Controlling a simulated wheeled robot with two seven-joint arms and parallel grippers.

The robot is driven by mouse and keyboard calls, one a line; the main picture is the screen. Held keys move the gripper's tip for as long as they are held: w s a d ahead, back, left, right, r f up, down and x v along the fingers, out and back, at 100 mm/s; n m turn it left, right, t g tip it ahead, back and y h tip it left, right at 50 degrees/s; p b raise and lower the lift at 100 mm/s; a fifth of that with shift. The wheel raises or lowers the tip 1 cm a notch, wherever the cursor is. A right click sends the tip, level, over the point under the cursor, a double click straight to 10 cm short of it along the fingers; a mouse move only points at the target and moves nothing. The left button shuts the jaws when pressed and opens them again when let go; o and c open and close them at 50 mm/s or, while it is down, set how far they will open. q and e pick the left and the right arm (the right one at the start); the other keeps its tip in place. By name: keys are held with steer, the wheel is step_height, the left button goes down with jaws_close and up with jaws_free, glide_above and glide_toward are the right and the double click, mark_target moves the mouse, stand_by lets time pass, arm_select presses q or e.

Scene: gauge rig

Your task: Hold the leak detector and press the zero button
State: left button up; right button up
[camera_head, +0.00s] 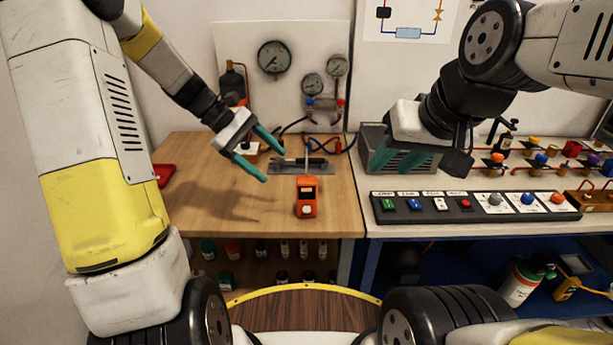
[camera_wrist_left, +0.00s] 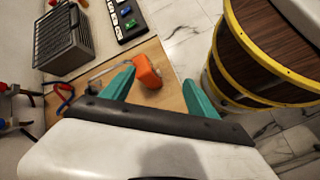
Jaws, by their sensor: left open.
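The leak detector (camera_head: 307,205) looks like a small orange device with a dark upper part and a pale patch, on the wooden bench near its front edge. A thin probe or hook rises behind it. My left gripper (camera_head: 274,166) is open and empty, above and to the left of it. In the left wrist view, the orange detector (camera_wrist_left: 147,72) shows beyond and between the open fingertips (camera_wrist_left: 158,79), apart from them. I cannot make out the zero button. My right gripper (camera_head: 394,163) hangs above the right bench in front of a grey vented box; its teal fingers appear apart, with nothing between them.
A grey tray (camera_head: 285,168) with a dark tool lies behind the detector. A red item (camera_head: 164,175) lies at the bench's left. A button panel (camera_head: 470,207) fills the right bench's front. Gauges (camera_head: 274,57) hang on the back board. The bench's left front is clear.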

arm_select(q)
steer(key=w+f+n+h, duration=0.2)
steer(key=w+f, duration=0.1)
steer(key=f, duration=0.2)
steer(key=w+f+n+h, duration=0.2)
steer(key=w+f+n, duration=0.1)
steer(key=f, duration=0.2)
steer(key=w+a+f+n+t+h, duration=0.1)
steer(key=w+f+n, duration=0.1)
steer(key=f, duration=0.3)
steer(key=shift+w+n+h, duration=0.4)
steer(key=shift+w, duration=0.05)
steer(key=shift+x, duration=5)
